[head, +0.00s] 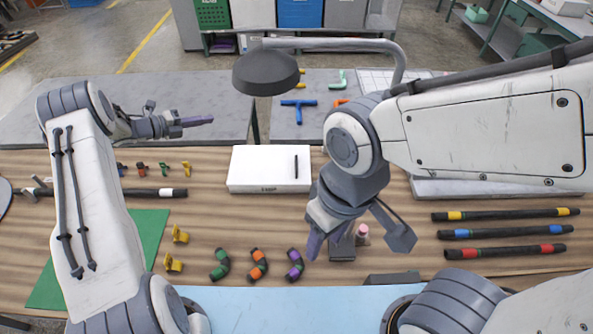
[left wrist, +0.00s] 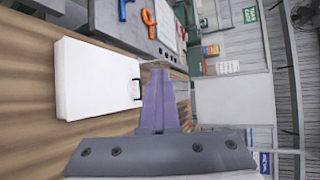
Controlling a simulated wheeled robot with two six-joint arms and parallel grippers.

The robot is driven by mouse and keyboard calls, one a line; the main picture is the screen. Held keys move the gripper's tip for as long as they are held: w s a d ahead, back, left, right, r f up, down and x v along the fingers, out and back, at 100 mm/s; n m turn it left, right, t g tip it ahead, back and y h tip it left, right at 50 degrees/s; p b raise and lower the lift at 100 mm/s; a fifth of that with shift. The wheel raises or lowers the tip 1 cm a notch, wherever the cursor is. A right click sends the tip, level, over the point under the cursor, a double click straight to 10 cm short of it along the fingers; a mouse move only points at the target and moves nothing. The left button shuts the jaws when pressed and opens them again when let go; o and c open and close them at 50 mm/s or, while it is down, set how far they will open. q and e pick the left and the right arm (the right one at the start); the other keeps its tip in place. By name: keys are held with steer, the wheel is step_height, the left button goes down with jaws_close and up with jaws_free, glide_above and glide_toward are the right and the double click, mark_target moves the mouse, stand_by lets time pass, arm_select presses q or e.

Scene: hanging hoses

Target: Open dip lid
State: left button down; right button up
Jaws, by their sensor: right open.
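A white box (head: 270,165) with a small dark label on its front stands mid-table, and its flat top looks closed. A thin black handle (head: 296,166) lies on the right part of the top. The box also shows in the left wrist view (left wrist: 95,80), with the handle (left wrist: 136,88) at its right edge. My left gripper (head: 205,121) is up to the left of the box, apart from it. Its purple fingers (left wrist: 158,100) are together and empty. My right gripper (head: 328,240) is open, in front and to the right of the box, pointing down, with one finger partly hidden.
A dark round lamp head (head: 267,73) hangs behind the box. Several coloured elbow hoses (head: 258,264) lie in front. Black banded tubes (head: 505,233) lie at the right. A pink-capped item (head: 362,234) is beside my right gripper. A green mat (head: 148,235) lies at the left.

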arm_select(q)
steer(key=shift+n+t+h, duration=0.3)
steer(key=shift+n+h, duration=0.2)
steer(key=shift+h, duration=0.4)
steer(key=a+b, duration=0.1)
steer(key=b, duration=0.1)
steer(key=a+b, duration=0.2)
steer(key=a+f+b, duration=0.1)
steer(key=a+b, duration=0.1)
steer(key=shift+b, duration=0.4)
steer(key=c, duration=1.6)
jaws_free()
jaws_free()
steer(key=shift+a, duration=0.1)
steer(key=b+v, duration=0.2)
steer(key=v, duration=0.5)
